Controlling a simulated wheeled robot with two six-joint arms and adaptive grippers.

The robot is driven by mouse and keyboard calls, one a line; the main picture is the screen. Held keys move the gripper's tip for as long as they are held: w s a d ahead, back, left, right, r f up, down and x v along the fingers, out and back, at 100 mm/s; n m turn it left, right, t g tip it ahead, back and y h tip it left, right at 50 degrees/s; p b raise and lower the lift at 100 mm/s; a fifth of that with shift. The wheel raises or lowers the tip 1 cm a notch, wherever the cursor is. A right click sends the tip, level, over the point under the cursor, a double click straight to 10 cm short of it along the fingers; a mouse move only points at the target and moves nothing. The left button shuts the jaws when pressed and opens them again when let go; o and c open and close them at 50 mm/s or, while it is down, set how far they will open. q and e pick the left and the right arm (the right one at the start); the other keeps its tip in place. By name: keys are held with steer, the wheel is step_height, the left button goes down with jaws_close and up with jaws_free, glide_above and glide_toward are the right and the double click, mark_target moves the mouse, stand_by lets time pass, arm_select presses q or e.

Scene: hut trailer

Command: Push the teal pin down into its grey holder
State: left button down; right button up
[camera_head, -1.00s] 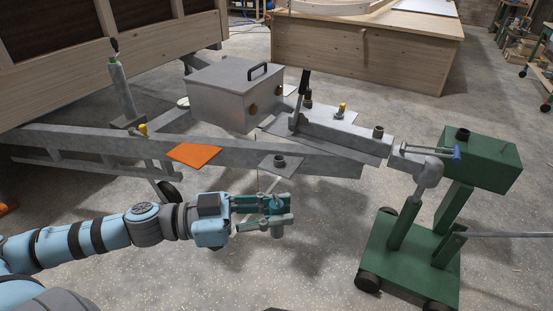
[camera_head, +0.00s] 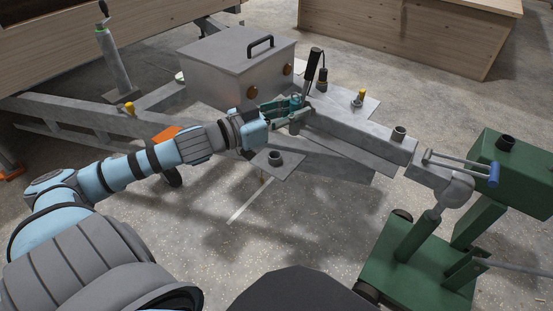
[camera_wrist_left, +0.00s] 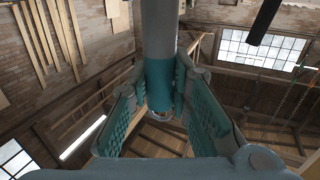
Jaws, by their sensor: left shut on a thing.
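In the left wrist view a round pin (camera_wrist_left: 163,78) with a teal band and a grey shaft stands between the two teal-padded fingers of my left gripper (camera_wrist_left: 164,112). The fingers are shut on it. In the head view my left gripper (camera_head: 293,112) is at the near side of the grey drawbar, beside the black lever, and the teal pin (camera_head: 296,100) shows small between its fingers. I cannot tell whether the pin touches a holder, as the gripper hides its lower end. My right gripper is not in view.
A grey box (camera_head: 235,65) stands just left of the gripper, and the black lever (camera_head: 312,68) rises close behind it. A plate with a dark socket (camera_head: 275,157) lies below my forearm. A green wheeled stand (camera_head: 425,250) is at the right. The floor between is clear.

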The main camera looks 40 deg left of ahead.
arm_select(q)
steer(key=w+a+f+n+t+y, duration=0.1)
steer(key=w+a+n+y, duration=0.4)
steer(key=a, duration=0.3)
steer(key=y+b, duration=0.2)
steer(key=y, duration=0.2)
glide_above(279, 155)
steer(key=s, duration=0.2)
step_height(279, 155, down, 3)
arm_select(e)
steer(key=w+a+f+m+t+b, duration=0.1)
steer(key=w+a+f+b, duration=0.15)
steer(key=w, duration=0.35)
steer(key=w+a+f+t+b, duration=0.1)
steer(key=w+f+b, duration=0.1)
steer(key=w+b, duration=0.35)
arm_select(q)
steer(key=shift+h, duration=0.3)
steer(key=f, duration=0.6)
steer(key=f+b, duration=0.1)
steer(key=f, duration=1.2)
steer(key=shift+w+a+f, duration=0.1)
steer(key=shift+a+f, duration=0.1)
steer(key=shift+a, duration=0.05)
steer(key=shift+r, duration=0.1)
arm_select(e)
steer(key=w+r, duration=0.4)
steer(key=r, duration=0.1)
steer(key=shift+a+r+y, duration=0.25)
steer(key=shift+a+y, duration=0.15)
